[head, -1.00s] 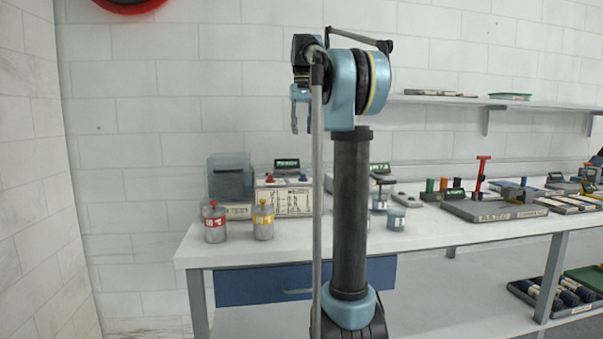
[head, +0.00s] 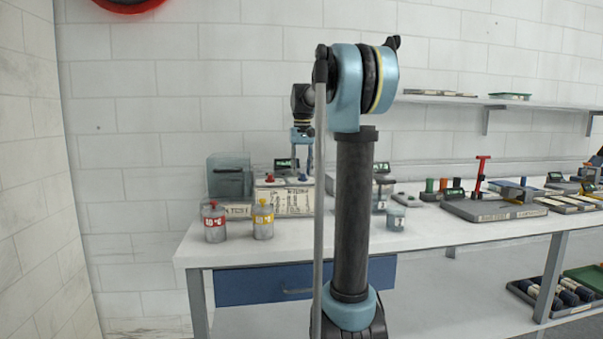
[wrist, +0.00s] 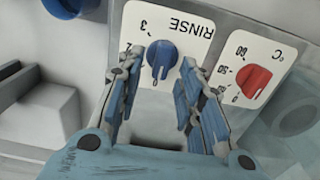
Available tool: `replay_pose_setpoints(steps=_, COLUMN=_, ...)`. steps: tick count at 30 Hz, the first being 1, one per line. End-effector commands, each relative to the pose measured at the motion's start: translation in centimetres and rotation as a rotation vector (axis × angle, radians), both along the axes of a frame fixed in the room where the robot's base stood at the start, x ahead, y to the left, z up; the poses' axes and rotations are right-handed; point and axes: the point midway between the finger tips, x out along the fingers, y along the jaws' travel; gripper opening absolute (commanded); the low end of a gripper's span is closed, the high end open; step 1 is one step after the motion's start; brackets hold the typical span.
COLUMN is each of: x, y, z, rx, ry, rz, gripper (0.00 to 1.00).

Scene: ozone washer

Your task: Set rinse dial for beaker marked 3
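The blue rinse dial (wrist: 161,56) sits on a white plate lettered RINSE, upside down in the wrist view. A 3 is readable beside it; the white mark on the knob points toward the picture's bottom. My gripper (wrist: 159,62) is open, with one finger on each side of the dial in the picture. Contact cannot be told. In the head view my gripper (head: 302,145) points down over the washer's control box (head: 284,201).
A red temperature dial (wrist: 254,81) lies close to the right finger. A small green-lit display (head: 286,164) rises behind the box. A grey translucent bin (head: 229,175) stands to its left. The white bench top (head: 440,235) is clear toward the front.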

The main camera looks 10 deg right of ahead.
Motion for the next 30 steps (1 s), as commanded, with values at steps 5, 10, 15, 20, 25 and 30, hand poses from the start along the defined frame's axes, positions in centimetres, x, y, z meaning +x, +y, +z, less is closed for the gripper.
replay_pose_setpoints(steps=5, x=-0.01, y=0.0, z=-0.62, rx=0.0, ry=0.0, rz=0.0, gripper=0.34)
replay_pose_setpoints(steps=10, x=-0.01, y=0.0, z=-0.65, rx=0.0, ry=0.0, rz=0.0, gripper=0.34)
replay_pose_setpoints(steps=15, x=0.0, y=0.0, z=-0.64, rx=0.0, ry=0.0, rz=0.0, gripper=0.09)
replay_pose_setpoints(steps=20, x=0.0, y=0.0, z=-0.63, rx=0.0, ry=0.0, rz=0.0, gripper=0.0)
replay_pose_setpoints(steps=25, x=0.0, y=0.0, z=-0.63, rx=0.0, ry=0.0, rz=-0.007, gripper=0.0)
replay_pose_setpoints(steps=30, x=0.0, y=-0.06, z=-0.62, rx=0.0, ry=0.0, rz=-0.05, gripper=0.0)
